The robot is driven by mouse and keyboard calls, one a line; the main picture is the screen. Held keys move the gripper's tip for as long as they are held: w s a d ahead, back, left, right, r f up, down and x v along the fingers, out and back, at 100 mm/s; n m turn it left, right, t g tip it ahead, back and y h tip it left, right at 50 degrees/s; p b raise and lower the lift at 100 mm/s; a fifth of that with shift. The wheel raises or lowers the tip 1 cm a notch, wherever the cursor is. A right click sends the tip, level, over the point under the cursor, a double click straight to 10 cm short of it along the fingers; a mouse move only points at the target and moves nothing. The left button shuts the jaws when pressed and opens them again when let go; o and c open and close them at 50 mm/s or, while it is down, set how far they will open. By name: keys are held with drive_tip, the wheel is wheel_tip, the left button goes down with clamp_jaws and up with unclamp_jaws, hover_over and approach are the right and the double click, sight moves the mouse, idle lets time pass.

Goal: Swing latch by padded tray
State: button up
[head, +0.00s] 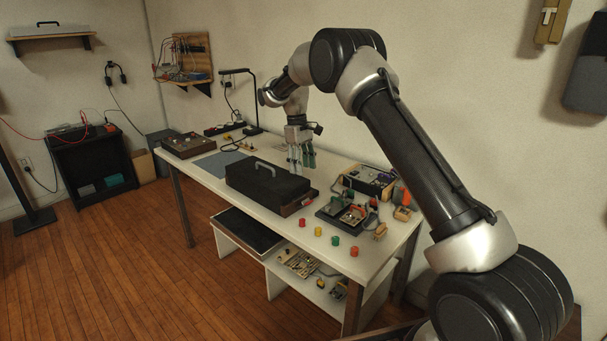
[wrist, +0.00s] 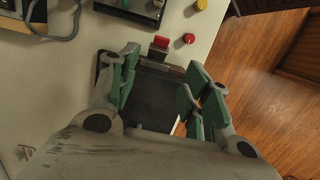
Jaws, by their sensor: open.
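A long black case (head: 262,188) with a grey handle on its lid lies shut on the white workbench. Its dark top (wrist: 153,98) shows between my fingers in the wrist view. A small red tab (wrist: 160,42), which looks like the latch, stands at the case's end in the wrist view. A dark tray (head: 329,214) holding small parts lies just right of that end; its edge also shows in the wrist view (wrist: 128,12). I cannot tell whether it is the padded tray. My gripper (head: 302,166) points down over the case's back right part. Its green-padded fingers (wrist: 157,88) are open and empty.
Red (head: 302,222), yellow (head: 318,231) and green caps stand along the bench's front edge. An instrument box (head: 368,181) stands at the back right. A black lamp (head: 253,103) and an open parts box (head: 188,146) are at the left. A blue-grey mat (head: 215,163) is bare.

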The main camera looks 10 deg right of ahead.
wheel_tip(320, 180, up, 2)
drive_tip(key=m, duration=0.1)
hover_over(310, 201)
drive_tip(key=d, duration=0.2)
drive_tip(key=s+f+t+y, duration=0.3)
drive_tip(key=s+f+y, duration=0.1)
drive_tip(key=s+f, duration=0.15)
drive_tip(key=w+f, duration=0.1)
drive_tip(key=f, duration=0.1)
drive_tip(key=w+a+f+t, duration=0.1)
drive_tip(key=f, duration=0.2)
drive_tip(key=w+a+f+n+t, duration=0.1)
drive_tip(key=w+f, duration=0.1)
drive_tip(key=f, duration=0.1)
drive_tip(key=shift+f, duration=0.25)
drive_tip(key=shift+w, duration=0.1)
drive_tip(key=c, duration=0.9)
